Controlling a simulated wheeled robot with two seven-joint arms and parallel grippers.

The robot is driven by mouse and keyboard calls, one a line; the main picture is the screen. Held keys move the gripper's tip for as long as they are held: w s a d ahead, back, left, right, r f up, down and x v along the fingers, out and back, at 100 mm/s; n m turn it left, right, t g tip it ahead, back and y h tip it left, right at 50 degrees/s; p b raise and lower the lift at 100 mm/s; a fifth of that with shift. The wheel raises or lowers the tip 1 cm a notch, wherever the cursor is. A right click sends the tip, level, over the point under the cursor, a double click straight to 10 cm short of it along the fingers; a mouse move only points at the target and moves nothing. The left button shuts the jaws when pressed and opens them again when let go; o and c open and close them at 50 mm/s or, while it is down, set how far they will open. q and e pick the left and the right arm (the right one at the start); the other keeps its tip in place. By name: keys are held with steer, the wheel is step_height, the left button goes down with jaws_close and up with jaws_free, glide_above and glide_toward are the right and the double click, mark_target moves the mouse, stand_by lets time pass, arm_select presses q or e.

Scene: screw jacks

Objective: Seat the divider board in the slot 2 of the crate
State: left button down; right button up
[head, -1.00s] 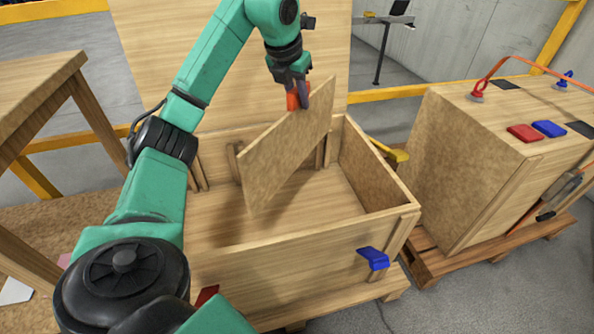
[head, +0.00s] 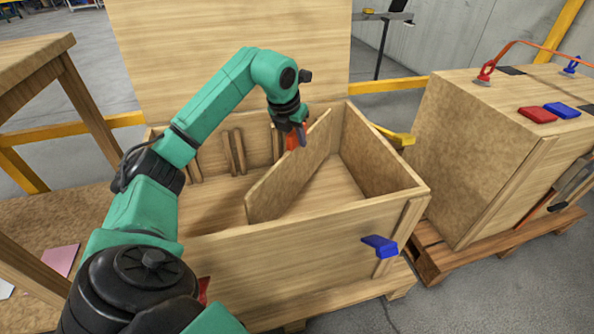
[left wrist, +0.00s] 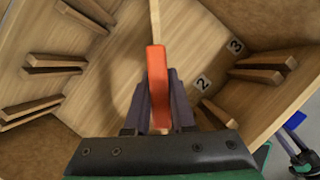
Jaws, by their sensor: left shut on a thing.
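The divider board (head: 288,178) is a flat wooden panel standing on edge inside the open crate (head: 300,232), at a slant to its walls. Its lower part is hidden behind the front wall. My left gripper (head: 293,136) is shut on the orange grip at the board's top edge. In the left wrist view my left gripper (left wrist: 158,105) has a dark finger on each side of the orange grip (left wrist: 157,75). The label of slot 2 (left wrist: 202,84) is right of the grip, and its wooden cleats (left wrist: 215,113) are partly hidden. The board's edge points away from them.
Other cleat pairs (left wrist: 55,64) line the opposite wall, and label 3 (left wrist: 235,47) marks another slot. The lid panel (head: 230,50) stands behind the crate. A blue latch (head: 380,245) is on the front. A closed crate (head: 480,150) stands at right, and a wooden table (head: 45,60) at left.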

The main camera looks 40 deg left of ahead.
mark_target(297, 166)
arm_select(q)
step_height(297, 166, down, 5)
steer(key=shift+f+b, duration=0.1)
steer(key=shift+b, duration=0.8)
step_height(297, 166, down, 4)
steer(key=shift+f+b, duration=0.25)
steer(key=shift+b, duration=0.6)
steer(key=shift+r, duration=0.1)
arm_select(e)
steer(key=a+f+t, duration=0.1)
steer(key=a+f+m+t+y, duration=0.1)
steer(key=f, duration=0.1)
steer(key=shift+s+a+f+t, duration=0.1)
steer(key=shift+a+t, duration=0.2)
steer(key=shift+t, duration=0.1)
arm_select(q)
steer(key=c, duration=0.8)
jaws_free()
steer(key=shift+o, duration=0.2)
